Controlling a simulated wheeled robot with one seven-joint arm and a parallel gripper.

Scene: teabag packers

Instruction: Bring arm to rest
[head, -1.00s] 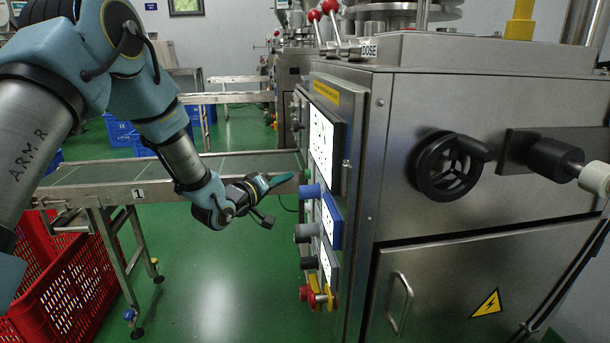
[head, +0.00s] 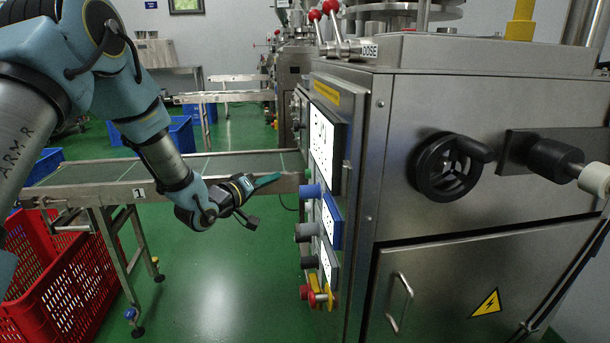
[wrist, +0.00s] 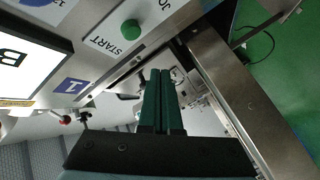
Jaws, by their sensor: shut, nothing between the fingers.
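My gripper (head: 270,179) is in front of the steel packing machine, left of its control panel, near the end of the conveyor. Its teal fingers point right, toward the panel. In the wrist view the two dark green fingers (wrist: 163,75) lie together, shut with nothing between them. A gap shows between the fingertips and the panel in the head view. My arm reaches in from the left, bent at the elbow.
The machine's panel (head: 326,145) carries a blue knob (head: 311,190) and a red knob (head: 308,292). A green START button (wrist: 130,29) shows in the wrist view. The conveyor (head: 90,187) runs behind my gripper. A red crate (head: 75,275) stands lower left. Green floor below is clear.

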